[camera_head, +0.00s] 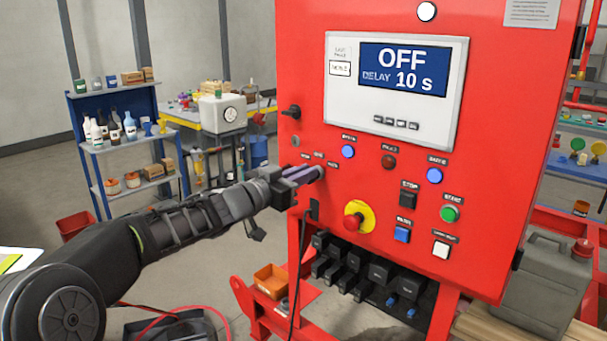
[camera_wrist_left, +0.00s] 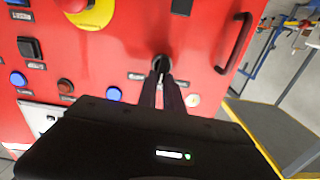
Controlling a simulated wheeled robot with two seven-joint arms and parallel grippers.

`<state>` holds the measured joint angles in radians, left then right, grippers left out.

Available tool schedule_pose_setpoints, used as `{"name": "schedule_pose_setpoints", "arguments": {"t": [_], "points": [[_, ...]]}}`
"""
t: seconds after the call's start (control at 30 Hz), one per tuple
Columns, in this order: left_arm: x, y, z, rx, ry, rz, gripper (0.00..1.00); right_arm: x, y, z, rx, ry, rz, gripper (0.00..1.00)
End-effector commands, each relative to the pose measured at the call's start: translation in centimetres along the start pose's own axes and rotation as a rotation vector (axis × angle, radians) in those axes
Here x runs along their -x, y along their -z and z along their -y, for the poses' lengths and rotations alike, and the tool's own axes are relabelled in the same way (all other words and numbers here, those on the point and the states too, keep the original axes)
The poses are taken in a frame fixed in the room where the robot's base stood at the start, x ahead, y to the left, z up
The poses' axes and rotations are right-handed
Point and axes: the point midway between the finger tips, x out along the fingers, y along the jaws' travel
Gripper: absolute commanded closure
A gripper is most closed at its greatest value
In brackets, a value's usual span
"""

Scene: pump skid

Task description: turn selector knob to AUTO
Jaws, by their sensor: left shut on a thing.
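The red control panel (camera_head: 300,60) fills the middle of the head view. Its screen (camera_head: 402,70) reads "OFF" and "DELAY 10 s". My left gripper (camera_head: 317,173) reaches in from the left, its fingertips at the panel face below the screen's left side. It is shut on the selector knob, which the fingers mostly hide in the head view. In the left wrist view the dark round knob (camera_wrist_left: 161,62) shows at the tips of my left gripper (camera_wrist_left: 161,75). Small labels sit above the knob, too small to read surely. The knob's pointing direction is hidden. My right gripper is not in view.
A yellow-ringed red emergency stop (camera_head: 357,219) is below right of the knob. Blue lamp (camera_head: 348,151), red lamp (camera_head: 388,161) and green button (camera_head: 450,213) are to the right. A grey canister (camera_head: 543,285) stands at right.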

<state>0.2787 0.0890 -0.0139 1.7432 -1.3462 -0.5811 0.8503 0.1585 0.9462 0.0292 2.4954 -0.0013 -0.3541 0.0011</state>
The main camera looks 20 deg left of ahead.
Motion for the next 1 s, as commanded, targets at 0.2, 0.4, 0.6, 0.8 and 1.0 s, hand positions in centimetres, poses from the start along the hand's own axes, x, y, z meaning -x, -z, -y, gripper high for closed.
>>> {"name": "schedule_pose_setpoints", "arguments": {"t": [0.2,0.4,0.6,0.8,1.0], "points": [[0.0,-0.1,-0.2,-0.116,0.000,0.000,1.00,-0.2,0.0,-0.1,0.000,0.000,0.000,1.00],[0.0,-0.1,-0.5,-0.276,-0.001,-0.001,1.00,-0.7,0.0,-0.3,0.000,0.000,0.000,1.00],[0.0,-0.3,-0.7,-0.459,0.000,-0.001,1.00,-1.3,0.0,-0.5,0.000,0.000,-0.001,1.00],[0.0,-0.5,-0.9,-0.629,0.000,0.000,1.00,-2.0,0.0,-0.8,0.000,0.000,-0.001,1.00],[0.0,-0.5,-1.1,-0.751,0.000,-0.001,1.00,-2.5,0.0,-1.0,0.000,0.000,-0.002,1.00]]}}
